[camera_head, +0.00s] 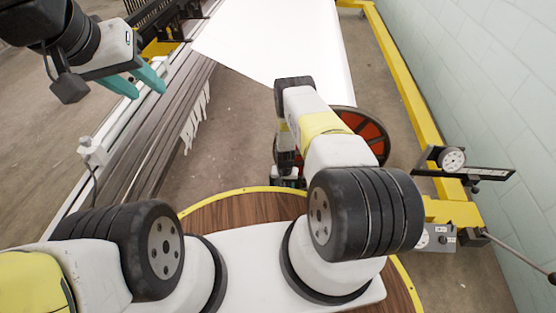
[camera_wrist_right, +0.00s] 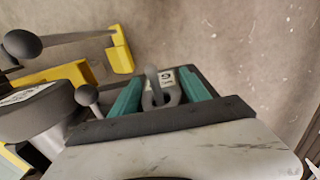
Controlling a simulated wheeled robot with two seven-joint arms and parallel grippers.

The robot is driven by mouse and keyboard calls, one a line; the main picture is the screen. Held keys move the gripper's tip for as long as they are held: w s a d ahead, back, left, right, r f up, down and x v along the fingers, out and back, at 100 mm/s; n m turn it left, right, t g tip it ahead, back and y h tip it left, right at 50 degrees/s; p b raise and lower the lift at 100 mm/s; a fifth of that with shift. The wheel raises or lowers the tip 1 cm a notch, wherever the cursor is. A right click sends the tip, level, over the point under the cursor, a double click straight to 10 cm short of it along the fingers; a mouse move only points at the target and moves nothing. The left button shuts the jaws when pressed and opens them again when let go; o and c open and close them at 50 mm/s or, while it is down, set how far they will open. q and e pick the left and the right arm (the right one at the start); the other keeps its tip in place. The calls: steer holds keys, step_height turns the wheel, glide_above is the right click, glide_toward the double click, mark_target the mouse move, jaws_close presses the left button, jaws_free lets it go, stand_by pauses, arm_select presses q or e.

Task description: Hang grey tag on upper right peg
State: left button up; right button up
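My left gripper (camera_head: 147,86) hangs at the upper left in the head view, its teal fingers apart with nothing visible between them. My right gripper (camera_wrist_right: 161,88) shows in the right wrist view, with a teal finger on each side of a small grey ring-shaped piece (camera_wrist_right: 171,95), which may be the grey tag. I cannot tell whether both fingers press on it. A grey rounded rod stands up at the ring, and a dark plate with a white label lies just behind. I cannot pick out the upper right peg.
In the right wrist view, a ball-ended lever (camera_wrist_right: 60,40) on a yellow part is at the upper left, with a shorter knob (camera_wrist_right: 87,94) nearer. In the head view, a dial (camera_head: 452,160) and a yellow frame (camera_head: 410,95) stand at right, a reel (camera_head: 366,134) behind my arm, and white cloth (camera_head: 275,40) beyond.

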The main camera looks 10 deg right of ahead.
steer(key=shift+o, duration=0.8)
